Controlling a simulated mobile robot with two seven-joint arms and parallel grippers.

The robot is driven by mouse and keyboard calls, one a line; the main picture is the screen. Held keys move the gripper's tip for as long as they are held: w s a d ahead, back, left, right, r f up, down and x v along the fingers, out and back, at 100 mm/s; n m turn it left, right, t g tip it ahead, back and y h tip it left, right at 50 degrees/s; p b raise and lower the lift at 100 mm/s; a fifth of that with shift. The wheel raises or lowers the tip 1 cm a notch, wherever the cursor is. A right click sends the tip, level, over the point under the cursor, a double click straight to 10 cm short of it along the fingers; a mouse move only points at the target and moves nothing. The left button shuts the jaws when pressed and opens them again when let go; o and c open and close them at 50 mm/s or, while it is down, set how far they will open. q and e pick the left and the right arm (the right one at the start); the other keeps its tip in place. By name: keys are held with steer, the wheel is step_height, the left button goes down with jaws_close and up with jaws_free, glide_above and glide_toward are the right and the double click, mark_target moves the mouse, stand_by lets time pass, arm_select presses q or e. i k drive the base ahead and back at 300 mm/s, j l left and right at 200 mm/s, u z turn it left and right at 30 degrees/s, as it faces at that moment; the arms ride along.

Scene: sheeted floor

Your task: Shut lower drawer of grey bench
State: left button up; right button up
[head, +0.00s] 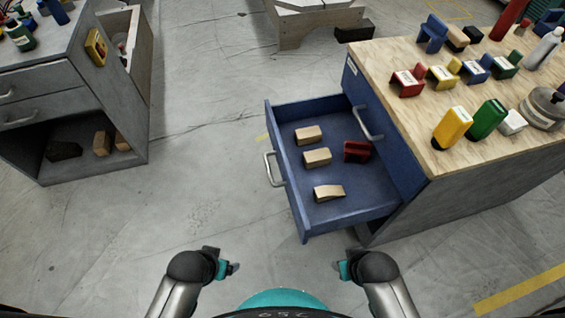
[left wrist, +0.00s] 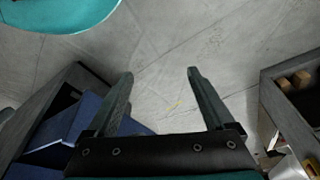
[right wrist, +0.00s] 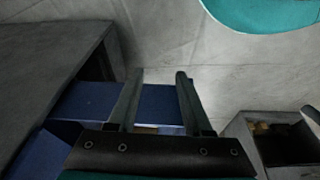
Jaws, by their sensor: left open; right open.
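The grey bench (head: 75,80) at the left has two grey drawers; its lower drawer (head: 40,108) looks shut, with an open compartment below holding several blocks. The bench (head: 480,190) at the right has a pale wooden top, grey side and blue front; its lower blue drawer (head: 283,150) is pulled far out and holds three wooden blocks and a dark red one. The drawer also shows in the right wrist view (right wrist: 155,100). My left gripper (head: 232,267) and right gripper (head: 342,269) are open and empty, in front of my base, apart from both benches.
The right bench top carries several coloured blocks, bottles and a round metal object (head: 545,108). A low wooden stand (head: 315,25) and a dark block (head: 354,33) are at the back. The floor between the benches is clear.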

mark_target(372, 193)
steer(key=i+j+z, duration=0.15)
steer(key=j+z, duration=0.2)
steer(key=i+j+z, duration=0.1)
steer(key=j+z, duration=0.6)
steer(key=j, duration=0.15)
steer(key=k+j+z, duration=0.1)
steer(key=j+z, duration=0.15)
steer(key=j, duration=0.15)
steer(key=k, duration=0.05)
